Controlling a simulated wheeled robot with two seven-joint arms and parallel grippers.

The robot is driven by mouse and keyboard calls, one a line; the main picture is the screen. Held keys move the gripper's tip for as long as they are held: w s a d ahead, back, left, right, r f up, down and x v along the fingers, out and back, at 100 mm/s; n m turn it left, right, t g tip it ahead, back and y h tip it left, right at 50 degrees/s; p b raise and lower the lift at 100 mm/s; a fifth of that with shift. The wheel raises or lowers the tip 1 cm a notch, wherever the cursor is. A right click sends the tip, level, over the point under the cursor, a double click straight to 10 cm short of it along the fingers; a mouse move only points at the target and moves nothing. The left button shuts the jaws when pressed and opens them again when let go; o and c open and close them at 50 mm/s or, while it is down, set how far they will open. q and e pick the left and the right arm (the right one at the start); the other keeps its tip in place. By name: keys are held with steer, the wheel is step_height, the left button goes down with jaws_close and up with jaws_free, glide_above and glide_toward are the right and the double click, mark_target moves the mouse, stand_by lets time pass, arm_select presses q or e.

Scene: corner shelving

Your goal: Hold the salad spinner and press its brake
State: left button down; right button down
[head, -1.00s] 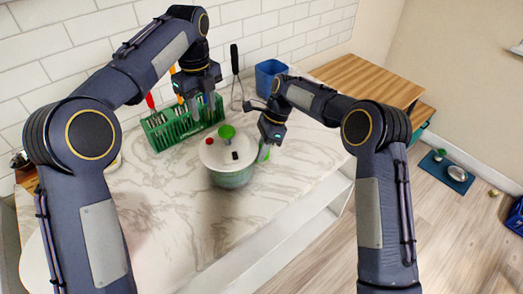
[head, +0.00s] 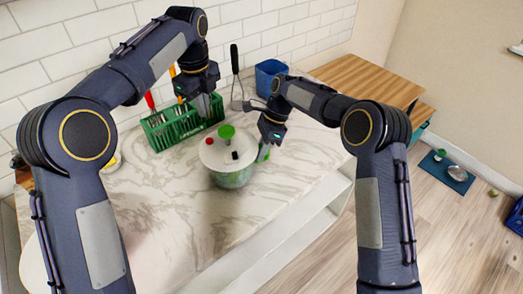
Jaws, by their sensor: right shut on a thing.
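The salad spinner (head: 231,175) stands upright on the marble counter, with a white lid, a green knob (head: 227,132), a small red button (head: 209,141) and a small black piece (head: 235,155) on top. I cannot tell for certain which of these is the brake. My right gripper (head: 265,148) is at the spinner's right side, shut on its green handle (head: 262,154). My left gripper (head: 204,106) points down behind and above the lid, in front of the green rack. Its fingers look shut together and empty, apart from the spinner.
A green utensil rack (head: 172,132) stands behind the spinner on the left, close to my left gripper. A whisk (head: 236,95) and a blue container (head: 270,75) stand at the back by the tiled wall. The marble counter (head: 180,215) in front is clear.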

mark_target(210, 139)
arm_select(q)
steer(key=shift+s+a+f+n+t+h, duration=0.1)
steer(key=shift+f+n+t+h, duration=0.3)
steer(key=shift+f+n, duration=1.95)
steer(key=shift+s+d+f+n+t+h, duration=0.1)
steer(key=shift+n+t, duration=0.5)
steer(key=shift+n, duration=3.9)
steer(key=shift+s+a+f+n+t+h, duration=0.15)
steer(key=shift+f+n+t, duration=0.75)
steer(key=shift+n, duration=2.55)
steer(key=shift+w+f+g, duration=0.1)
steer(key=shift+f+g, duration=0.3)
steer(key=shift+f, duration=0.9)
